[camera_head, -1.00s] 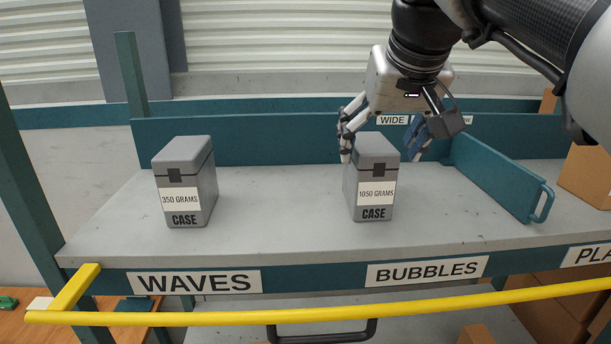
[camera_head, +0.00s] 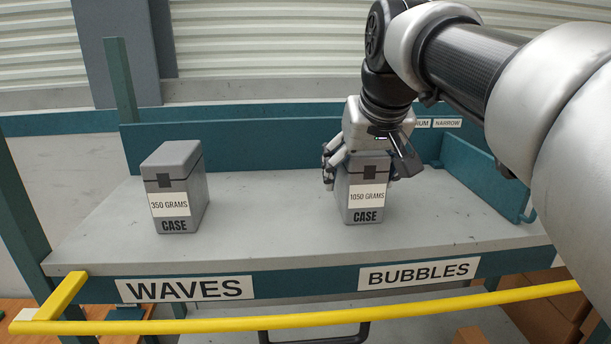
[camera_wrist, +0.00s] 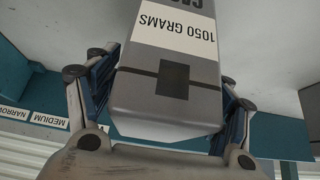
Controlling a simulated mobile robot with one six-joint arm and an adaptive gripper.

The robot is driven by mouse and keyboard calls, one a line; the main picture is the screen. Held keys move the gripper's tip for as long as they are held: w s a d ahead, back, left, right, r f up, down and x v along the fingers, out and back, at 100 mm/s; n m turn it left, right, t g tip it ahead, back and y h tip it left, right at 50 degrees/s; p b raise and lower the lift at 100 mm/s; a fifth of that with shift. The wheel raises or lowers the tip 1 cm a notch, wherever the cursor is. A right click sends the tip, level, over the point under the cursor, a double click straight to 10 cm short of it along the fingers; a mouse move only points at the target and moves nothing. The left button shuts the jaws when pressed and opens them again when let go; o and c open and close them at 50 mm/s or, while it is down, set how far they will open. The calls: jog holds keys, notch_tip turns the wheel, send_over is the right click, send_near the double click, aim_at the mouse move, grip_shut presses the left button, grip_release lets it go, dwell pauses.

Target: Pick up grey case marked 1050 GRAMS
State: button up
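The grey case marked 1050 GRAMS (camera_head: 366,216) stands upright on the grey shelf, above the BUBBLES label. In the wrist view the same case (camera_wrist: 172,55) appears upside down, with its dark latch and white label facing the camera. My gripper (camera_head: 362,170) is lowered over the case from above and behind. Its fingers are on either side of the case's upper part, open around it. In the wrist view the blue-padded fingers of my gripper (camera_wrist: 168,88) flank the case closely; whether the pads touch it is hard to tell.
A similar grey case marked 350 GRAMS (camera_head: 176,190) stands to the left, above the WAVES label (camera_head: 185,288). A teal back rail (camera_head: 250,145) and a slanted teal divider (camera_head: 478,178) bound the shelf. A yellow bar (camera_head: 300,322) runs along the front. Shelf between the cases is clear.

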grip_shut()
jog(key=shift+w+r, duration=0.1)
jog(key=shift+r, duration=0.05)
dwell(0.8)
